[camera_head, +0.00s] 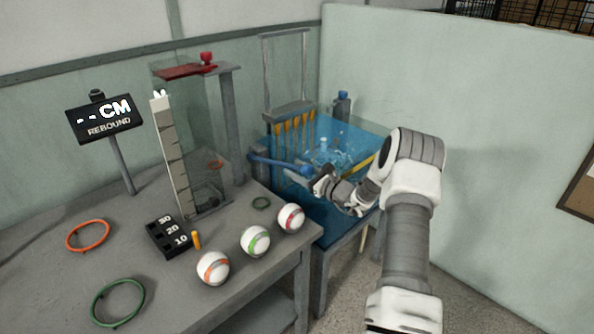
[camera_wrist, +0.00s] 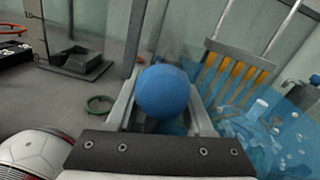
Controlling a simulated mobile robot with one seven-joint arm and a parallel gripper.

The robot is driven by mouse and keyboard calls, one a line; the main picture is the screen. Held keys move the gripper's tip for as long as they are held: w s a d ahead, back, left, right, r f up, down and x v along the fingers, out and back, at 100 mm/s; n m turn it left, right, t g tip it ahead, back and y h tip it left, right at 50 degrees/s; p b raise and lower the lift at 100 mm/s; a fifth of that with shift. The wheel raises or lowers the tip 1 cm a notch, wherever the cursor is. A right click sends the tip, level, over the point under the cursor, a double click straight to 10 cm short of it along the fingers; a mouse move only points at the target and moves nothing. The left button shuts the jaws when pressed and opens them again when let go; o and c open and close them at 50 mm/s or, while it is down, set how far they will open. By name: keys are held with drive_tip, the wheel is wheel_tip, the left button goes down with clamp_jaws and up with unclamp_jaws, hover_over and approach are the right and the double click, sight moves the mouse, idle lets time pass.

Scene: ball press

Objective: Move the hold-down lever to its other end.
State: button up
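The hold-down lever is a blue bar (camera_head: 277,162) with a round blue knob (camera_head: 306,169) at its right end, beside the blue water-filled press in the head view. My gripper (camera_head: 316,183) is at this knob, reaching in from the right. In the wrist view the blue knob (camera_wrist: 163,92) fills the gap between my two fingers (camera_wrist: 163,108), one on each side. The fingers are apart by about the knob's width. I cannot tell whether they grip it or only surround it. The lever's bar is hidden behind the knob there.
A clear tube stand with a red top (camera_head: 190,70) and a ruler (camera_head: 172,150) stands left of the lever. Three balls (camera_head: 255,241) lie along the table's front edge. A rebound display (camera_head: 105,118) is at the left. A pale green wall (camera_head: 500,100) stands behind my arm.

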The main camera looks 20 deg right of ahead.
clamp_jaws()
drive_tip(key=shift+a, duration=0.1)
idle(1.2)
